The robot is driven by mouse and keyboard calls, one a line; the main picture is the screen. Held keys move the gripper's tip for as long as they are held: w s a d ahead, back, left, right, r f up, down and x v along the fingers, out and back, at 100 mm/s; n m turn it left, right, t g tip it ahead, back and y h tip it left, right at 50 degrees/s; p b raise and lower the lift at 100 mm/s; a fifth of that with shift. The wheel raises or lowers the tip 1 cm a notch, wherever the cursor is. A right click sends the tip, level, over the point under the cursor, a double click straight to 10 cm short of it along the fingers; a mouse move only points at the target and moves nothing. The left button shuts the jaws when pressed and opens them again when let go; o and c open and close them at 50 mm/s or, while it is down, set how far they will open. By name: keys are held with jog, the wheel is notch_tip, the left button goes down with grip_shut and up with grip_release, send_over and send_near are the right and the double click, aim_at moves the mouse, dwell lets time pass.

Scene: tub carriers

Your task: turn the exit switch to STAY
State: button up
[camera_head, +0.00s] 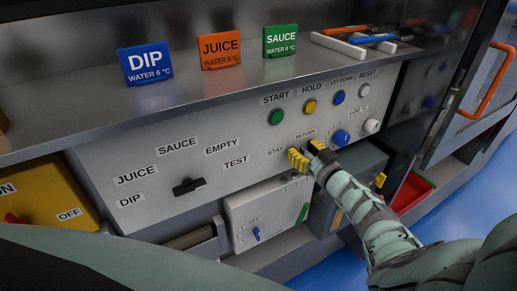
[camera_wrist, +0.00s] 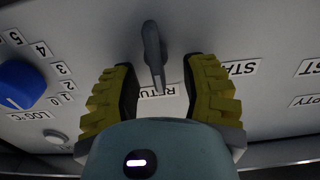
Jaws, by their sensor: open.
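My gripper (camera_head: 308,153) is at the white control panel, near the STAY (camera_head: 275,151) and RETURN (camera_head: 305,135) labels. In the wrist view its two yellow fingers (camera_wrist: 160,78) are open. A grey lever switch (camera_wrist: 152,52) shows between and just beyond them, and no clear contact is visible. The lever's narrow end lies close to the upside-down RETURN label (camera_wrist: 158,91). The STAY label (camera_wrist: 240,68) is to its right, partly hidden by a finger. In the head view my gripper hides the lever.
A blue knob with a number scale (camera_wrist: 22,84) is left of the fingers in the wrist view. A black selector (camera_head: 188,187) sits among JUICE, SAUCE, EMPTY, TEST and DIP labels. START (camera_head: 276,118) and HOLD (camera_head: 310,106) buttons are above. A white box (camera_head: 268,215) sits below.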

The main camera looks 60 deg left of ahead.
jog(key=shift+o, duration=0.4)
jog(key=shift+s+a, duration=0.1)
grip_shut()
